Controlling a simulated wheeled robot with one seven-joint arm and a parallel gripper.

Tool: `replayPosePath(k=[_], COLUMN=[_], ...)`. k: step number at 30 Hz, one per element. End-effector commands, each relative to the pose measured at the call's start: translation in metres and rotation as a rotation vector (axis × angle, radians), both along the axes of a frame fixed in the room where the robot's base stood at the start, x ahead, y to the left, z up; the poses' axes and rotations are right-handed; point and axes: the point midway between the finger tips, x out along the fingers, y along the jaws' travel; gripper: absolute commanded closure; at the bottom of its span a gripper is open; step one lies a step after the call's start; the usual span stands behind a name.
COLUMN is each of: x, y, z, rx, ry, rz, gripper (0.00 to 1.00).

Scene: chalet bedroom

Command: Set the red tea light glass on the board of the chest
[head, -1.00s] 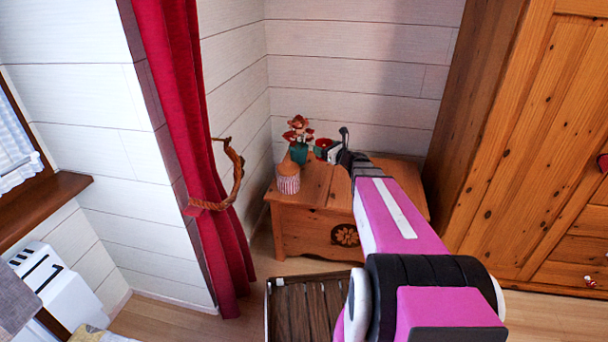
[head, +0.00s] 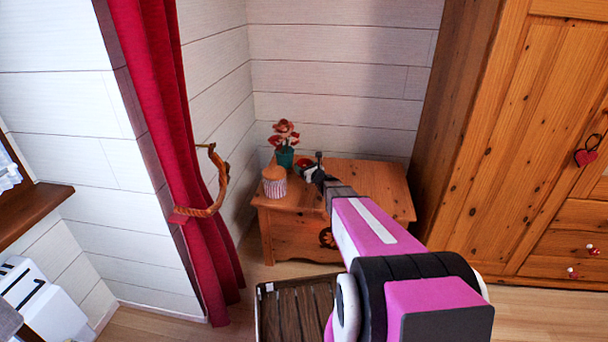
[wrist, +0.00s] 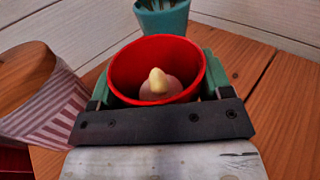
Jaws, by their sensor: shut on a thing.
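The red tea light glass (wrist: 120,72) with a pale candle inside is between the green-padded fingers of my gripper (wrist: 157,78) in the wrist view. My gripper is shut on it, and the glass looks upright. In the head view the glass (head: 303,163) shows as a small red patch at my gripper (head: 311,173), over the left back part of the wooden chest (head: 375,188). The board of the chest (wrist: 268,115) lies under and around it in the wrist view. The glass's base is hidden, so I cannot tell whether it touches the board.
A teal pot with red flowers (head: 285,157) stands just behind the glass. A striped jar with a wooden lid (head: 274,184) stands to its left. The right part of the board is bare. A wardrobe (head: 520,130) and a red curtain (head: 165,150) flank the chest.

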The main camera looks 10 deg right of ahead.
Motion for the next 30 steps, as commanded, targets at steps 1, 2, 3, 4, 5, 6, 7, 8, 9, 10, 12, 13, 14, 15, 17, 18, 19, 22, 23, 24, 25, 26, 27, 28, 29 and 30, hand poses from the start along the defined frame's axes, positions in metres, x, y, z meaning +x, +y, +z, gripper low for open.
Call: replayPosePath(k=[1, 2, 3, 4, 5, 6, 7, 8, 9, 10, 12, 13, 14, 15, 17, 18, 19, 22, 23, 24, 25, 26, 27, 28, 29, 30], x=[0.0, 0.0, 0.0, 0.001, 0.001, 0.001, 0.001, 0.001, 0.0, 0.0, 0.0, 0.0, -0.001, -0.001, 0.0, 0.0, 0.0, 0.0, 0.0, 0.0, 0.0, 0.0, 0.0, 0.0, 0.0, 0.0], y=[0.0, 0.0, 0.0, 0.0, 0.0, 0.0, 0.0, 0.0, 0.0, 0.0, 0.0, 0.0, 0.0, 0.0, 0.0, 0.0, 0.0, 0.0, 0.0, 0.0, 0.0, 0.0, 0.0, 0.0, 0.0, 0.0], z=[-0.005, -0.008, -0.013, -0.018, -0.022, -0.027, -0.03, -0.033, -0.035, -0.035, -0.035, -0.035, -0.035, -0.035, -0.035, -0.036, -0.037, -0.038, -0.038, -0.038, -0.038, -0.038, -0.038, -0.038, -0.038, -0.037], rx=[0.001, 0.001, 0.0, 0.0, 0.0, 0.001, 0.001, 0.0, 0.0, 0.0, 0.0, 0.0, 0.0, 0.0, 0.0, 0.0, 0.0, 0.0, 0.0, 0.0, 0.0, 0.0, 0.0, 0.0, 0.0, -0.001], ry=[0.0, 0.0, 0.001, 0.001, 0.001, 0.0, 0.0, 0.0, 0.0, -0.001, -0.001, -0.001, -0.001, -0.001, -0.001, 0.0, 0.0, 0.0, 0.0, 0.0, 0.0, 0.0, 0.0, 0.0, 0.0, 0.0], rz=[0.0, 0.0, 0.001, 0.001, 0.001, 0.001, 0.001, 0.001, 0.0, 0.0, 0.0, 0.0, 0.0, 0.001, 0.001, 0.001, 0.001, 0.001, 0.001, 0.001, 0.001, 0.001, 0.001, 0.001, 0.001, 0.001], gripper=[0.55, 0.55, 0.55, 0.55, 0.55, 0.55, 0.55, 0.55, 0.55, 0.55, 0.55, 0.55, 0.55, 0.55, 0.55, 0.55, 0.55, 0.08, 0.02, 0.02, 0.02, 0.02, 0.02, 0.02, 0.02, 0.02])
